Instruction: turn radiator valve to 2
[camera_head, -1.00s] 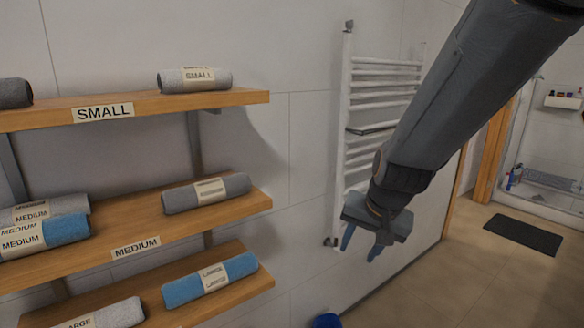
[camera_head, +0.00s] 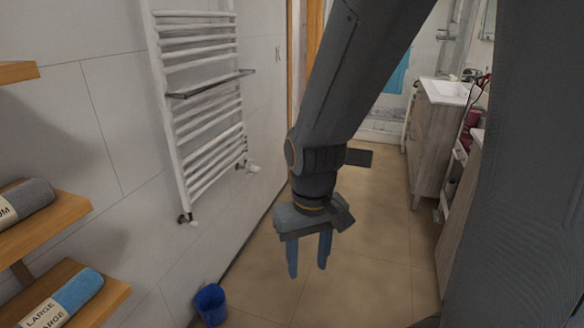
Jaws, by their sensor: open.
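A white towel radiator (camera_head: 208,150) hangs on the left wall in the head view. A small white valve knob (camera_head: 252,168) sits at its lower right end. A dark fitting (camera_head: 185,218) is at its lower left end. The numbers on the valve are too small to read. My gripper (camera_head: 308,262) points down, open and empty, to the right of the radiator and apart from it. Its two blue fingers are spread above the floor.
Wooden shelves with rolled towels (camera_head: 78,290) are at the left. A wooden cabinet with a sink (camera_head: 432,135) stands at the right. A dark mat (camera_head: 358,157) lies farther back. The middle floor is open.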

